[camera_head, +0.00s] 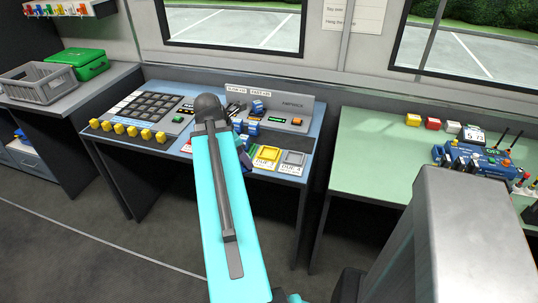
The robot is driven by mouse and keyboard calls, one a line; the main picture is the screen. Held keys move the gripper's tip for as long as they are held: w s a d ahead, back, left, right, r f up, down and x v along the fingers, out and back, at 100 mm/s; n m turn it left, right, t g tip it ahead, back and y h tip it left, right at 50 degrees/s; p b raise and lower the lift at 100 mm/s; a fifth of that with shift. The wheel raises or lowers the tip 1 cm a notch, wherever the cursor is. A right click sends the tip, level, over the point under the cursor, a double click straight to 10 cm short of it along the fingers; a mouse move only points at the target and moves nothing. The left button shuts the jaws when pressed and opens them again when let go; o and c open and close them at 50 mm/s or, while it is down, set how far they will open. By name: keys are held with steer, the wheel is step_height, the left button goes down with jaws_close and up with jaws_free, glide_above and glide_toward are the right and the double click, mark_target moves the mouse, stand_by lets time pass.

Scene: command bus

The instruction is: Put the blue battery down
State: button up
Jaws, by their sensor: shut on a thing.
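My cyan arm reaches up and forward over the blue-topped desk (222,100). A blue block (258,107) stands upright by the grey panel at the back of the desk. Smaller blue pieces (253,129) show just right of my arm, partly hidden. I cannot tell which of these, if any, is the blue battery, or whether one is held. A yellow square tray (267,155) and a grey square tray (293,158) sit at the desk's front right.
A row of yellow knobs (132,130) lines the desk's front left, before a dark key grid (152,106). A grey crate (38,84) and green case (82,63) stand on the left counter. The green table (370,160) at right holds a blue device (470,160); its front left is clear.

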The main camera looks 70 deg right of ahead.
steer(key=shift+s+d, duration=0.2)
steer(key=shift+s, duration=0.35)
steer(key=shift+s+d, duration=0.15)
steer(key=shift+s, duration=0.4)
steer(key=shift+d, duration=0.15)
steer(key=p, duration=0.3)
glide_above(269, 154)
steer(key=shift+d+f, duration=0.1)
steer(key=shift+f, duration=0.6)
steer(key=shift+f, duration=0.1)
steer(key=shift+f+p, duration=0.5)
steer(key=shift+f, duration=1.2)
steer(key=shift+f, duration=0.1)
steer(key=o, duration=1.2)
steer(key=shift+c, duration=0.2)
